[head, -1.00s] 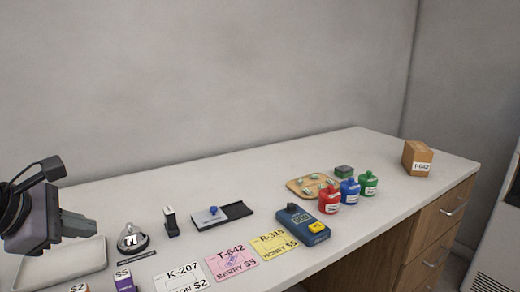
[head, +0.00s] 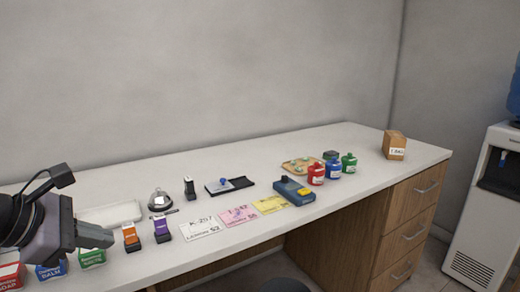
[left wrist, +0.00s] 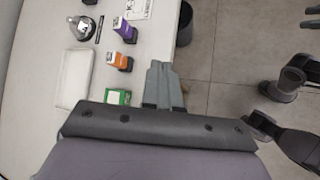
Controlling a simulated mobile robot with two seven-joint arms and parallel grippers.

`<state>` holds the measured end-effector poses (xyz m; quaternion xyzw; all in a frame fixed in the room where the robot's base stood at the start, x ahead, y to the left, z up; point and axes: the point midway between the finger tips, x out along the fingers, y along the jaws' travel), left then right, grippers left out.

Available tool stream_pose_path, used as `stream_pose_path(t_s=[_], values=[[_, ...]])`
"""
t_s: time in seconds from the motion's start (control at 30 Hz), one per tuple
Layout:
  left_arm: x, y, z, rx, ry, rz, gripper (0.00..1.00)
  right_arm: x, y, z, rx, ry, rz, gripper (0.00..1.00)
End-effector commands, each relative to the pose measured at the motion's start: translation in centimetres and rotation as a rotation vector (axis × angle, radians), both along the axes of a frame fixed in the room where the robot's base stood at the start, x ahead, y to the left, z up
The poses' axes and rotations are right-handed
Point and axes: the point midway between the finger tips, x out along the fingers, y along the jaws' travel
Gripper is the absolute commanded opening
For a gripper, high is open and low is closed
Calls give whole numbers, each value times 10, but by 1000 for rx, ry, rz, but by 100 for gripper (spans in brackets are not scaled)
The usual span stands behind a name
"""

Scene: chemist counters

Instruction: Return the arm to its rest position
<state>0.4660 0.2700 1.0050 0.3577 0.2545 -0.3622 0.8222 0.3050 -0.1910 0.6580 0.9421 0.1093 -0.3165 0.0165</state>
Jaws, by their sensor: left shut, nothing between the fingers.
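My left gripper (head: 108,236) is at the lower left of the head view, by the counter's front edge. Its fingers are closed together with nothing between them. In the left wrist view the closed gripper (left wrist: 158,72) points past the counter's front edge, partly over the floor.
The white counter (head: 330,143) holds a white tray (head: 137,210), a bell (head: 159,201), price cards (head: 201,229), a blue device (head: 293,190), several coloured bottles (head: 316,174) and a cardboard box (head: 394,145). A water dispenser (head: 478,210) stands at the right.

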Motion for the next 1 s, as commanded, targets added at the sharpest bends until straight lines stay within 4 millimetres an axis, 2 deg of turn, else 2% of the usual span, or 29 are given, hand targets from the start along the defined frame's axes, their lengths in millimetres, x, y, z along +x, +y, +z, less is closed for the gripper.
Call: stream_pose_path(t_s=[0.03, 0.2, 0.3, 0.4, 0.57, 0.67, 0.77, 0.87, 0.9, 0.93, 1.0], values=[[-6, -24, -8, -115, 56, -40, 0, 0, 0, 6, 0, -2, 0, 48], [-27, -89, -18, -540, 238, -109, 0, 4, -1, 18, -2, -18, -2, 48], [-39, -118, -14, -839, 374, -98, 0, 5, -1, 24, -3, -25, -6, 48], [-44, -135, -7, -1162, 525, -38, 0, 4, -2, 27, -4, -22, -8, 48], [-37, -133, -8, -1672, 767, 175, 0, 2, -4, 34, -11, -20, -12, 48], [-29, -118, -27, -1974, 912, 380, 0, 1, -6, 39, -14, -22, -14, 48], [-26, -98, -62, -2257, 1046, 645, 0, -2, -8, 41, -20, -16, -16, 48], [-35, -78, -112, -2506, 1162, 971, 0, -5, -10, 45, -24, -12, -15, 48], [-43, -72, -135, -2594, 1199, 1118, 0, -5, -10, 47, -26, -13, -15, 48], [-51, -68, -153, 2603, -1201, -1210, 0, -5, -10, 49, -27, -16, -15, 48], [-74, -62, -194, 2349, -1078, -1278, 0, -4, -10, 53, -28, -21, -14, 48]])
